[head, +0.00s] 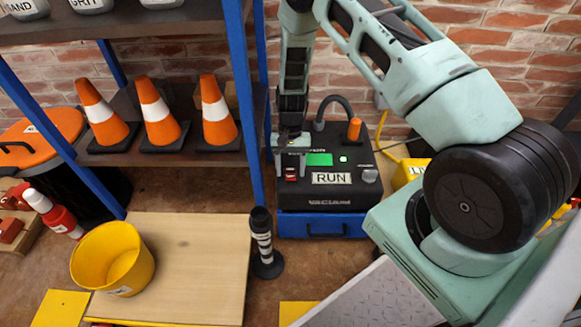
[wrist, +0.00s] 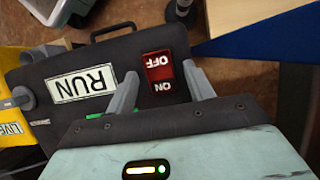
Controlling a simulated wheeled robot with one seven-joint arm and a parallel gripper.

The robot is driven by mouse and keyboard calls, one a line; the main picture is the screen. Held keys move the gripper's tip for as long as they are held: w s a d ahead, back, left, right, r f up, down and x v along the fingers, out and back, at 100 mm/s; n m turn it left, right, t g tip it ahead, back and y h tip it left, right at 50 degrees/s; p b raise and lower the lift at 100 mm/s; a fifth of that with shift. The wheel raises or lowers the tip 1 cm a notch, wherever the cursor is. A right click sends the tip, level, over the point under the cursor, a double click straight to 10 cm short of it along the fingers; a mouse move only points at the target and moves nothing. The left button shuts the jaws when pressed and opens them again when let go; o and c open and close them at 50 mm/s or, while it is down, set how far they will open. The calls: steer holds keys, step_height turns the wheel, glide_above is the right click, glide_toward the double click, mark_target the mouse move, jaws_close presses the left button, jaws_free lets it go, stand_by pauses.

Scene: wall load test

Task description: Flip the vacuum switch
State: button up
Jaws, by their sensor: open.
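The vacuum unit (head: 355,170) is a black box with a blue base, a RUN label, a lit green screen and a green light. Its red rocker switch (head: 291,174) is at the left of the panel. In the wrist view the switch (wrist: 158,67) shows OFF and ON, upside down; I cannot tell which side is pressed. My gripper (wrist: 160,71) is open, one finger on each side of the switch. In the head view my gripper (head: 291,160) is over the panel's left part. I cannot tell whether the fingers touch the panel.
A blue shelf post (head: 243,95) stands just left of the unit. A black post with white bands (head: 262,240) stands in front of it. A grey knob (head: 370,175) and a yellow box (head: 411,171) are to the right. Cones (head: 158,115) fill the shelf.

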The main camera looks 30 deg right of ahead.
mark_target(291, 173)
steer(key=c, duration=1)
steer(key=shift+s+a+r+t+h+p, duration=0.1)
steer(key=shift+s+r+t+h+p, duration=0.15)
steer(key=shift+t+p, duration=0.5)
steer(key=shift+s+a+f+t+h+p, duration=0.1)
steer(key=shift+t+h+p, duration=0.4)
steer(key=shift+t+p, duration=0.1)
steer(key=shift+s+a+f+t+h+p, duration=0.1)
steer(key=shift+t+h+p, duration=0.35)
steer(key=shift+p, duration=0.1)
steer(key=o, duration=1)
steer(key=shift+r, duration=0.15)
step_height(291, 173, up, 17)
steer(key=p, duration=0.5)
